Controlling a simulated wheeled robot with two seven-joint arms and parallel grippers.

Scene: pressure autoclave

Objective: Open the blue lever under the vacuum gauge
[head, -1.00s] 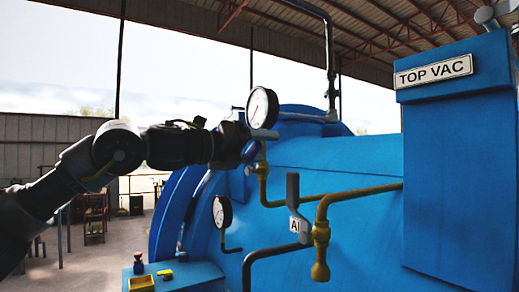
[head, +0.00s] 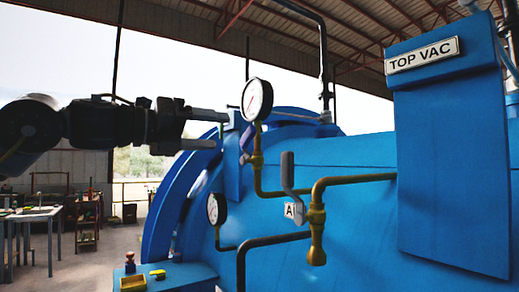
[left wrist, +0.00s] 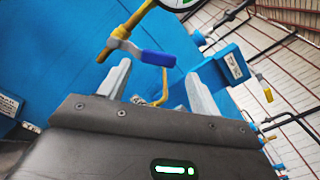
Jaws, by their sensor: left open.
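The vacuum gauge (head: 257,100) is a round white dial on a brass pipe. The blue lever (head: 245,138) is just below it, on the valve. In the left wrist view the lever's blue grip (left wrist: 158,57) sticks out sideways from the brass pipe, with the gauge's rim (left wrist: 180,3) at the top edge. My left gripper (head: 222,130) is open, left of the lever, its fingers pointing right. In the left wrist view the open fingers (left wrist: 156,70) lie either side of the blue grip's line; whether they reach it in depth I cannot tell. My right gripper is out of view.
A second gauge (head: 217,209) is lower left. A grey-handled valve (head: 290,173) and a bent brass pipe (head: 317,215) stand to the right, before the blue autoclave (head: 350,155). The TOP VAC box (head: 450,160) is far right.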

